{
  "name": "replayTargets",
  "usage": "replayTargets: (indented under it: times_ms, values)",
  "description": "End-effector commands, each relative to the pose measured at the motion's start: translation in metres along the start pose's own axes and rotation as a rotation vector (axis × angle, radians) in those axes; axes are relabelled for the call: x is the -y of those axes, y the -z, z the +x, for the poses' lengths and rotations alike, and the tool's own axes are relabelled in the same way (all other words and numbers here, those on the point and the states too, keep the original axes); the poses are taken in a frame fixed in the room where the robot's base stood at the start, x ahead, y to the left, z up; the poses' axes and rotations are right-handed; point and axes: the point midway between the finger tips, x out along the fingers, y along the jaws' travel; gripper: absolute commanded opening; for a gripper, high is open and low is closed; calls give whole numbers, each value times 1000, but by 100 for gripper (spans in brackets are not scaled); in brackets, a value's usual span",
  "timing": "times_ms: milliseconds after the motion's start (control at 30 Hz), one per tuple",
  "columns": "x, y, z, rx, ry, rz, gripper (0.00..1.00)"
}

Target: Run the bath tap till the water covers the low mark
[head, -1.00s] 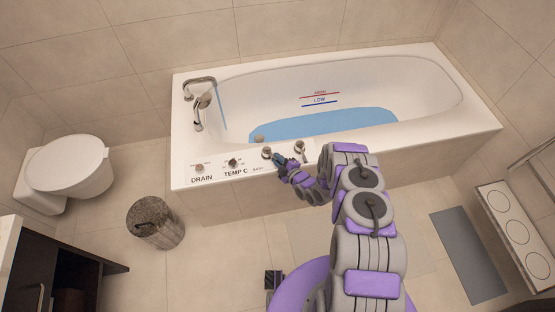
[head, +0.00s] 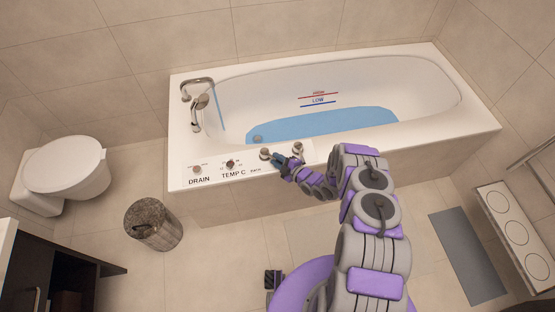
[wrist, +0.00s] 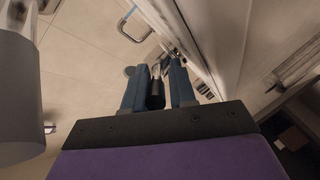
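The white bathtub (head: 340,154) holds shallow blue water (head: 330,125). The water's far edge lies just below the blue LOW mark (head: 318,104); the red HIGH mark (head: 318,97) is above that. A thin blue stream (head: 219,108) falls inside the tub near the metal tap (head: 198,82). Two round metal knobs sit on the front rim, a left knob (head: 265,154) and a right knob (head: 297,148). My gripper (head: 279,159) is at the rim beside the left knob. In the wrist view its fingers (wrist: 157,88) are apart, with a dark cylindrical part between them; contact is unclear.
The DRAIN knob (head: 197,169) and TEMP C dial (head: 230,163) are on the rim to the left. A toilet (head: 68,168) and waste bin (head: 153,225) stand left. A dark cabinet (head: 75,265) is front left. A grey mat (head: 467,255) lies right.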

Motion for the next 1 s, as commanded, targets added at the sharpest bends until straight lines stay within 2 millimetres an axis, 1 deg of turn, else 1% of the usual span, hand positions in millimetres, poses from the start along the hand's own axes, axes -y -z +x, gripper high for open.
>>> replayTargets:
  times_ms: [33,133,167,400,533,667,1000]
  values:
    - [0,0,0,0,-1,-1,30]
    - [-1,0,0,-1,-3,-2,40]
    - [-2,1,0,-1,-3,-2,41]
    - [-3,1,-1,-1,-5,-3,41]
    - [-3,0,-10,2,-4,-2,41]
    - [-5,0,-32,4,-4,-1,41]
    - [-4,-1,-108,5,-7,1,41]
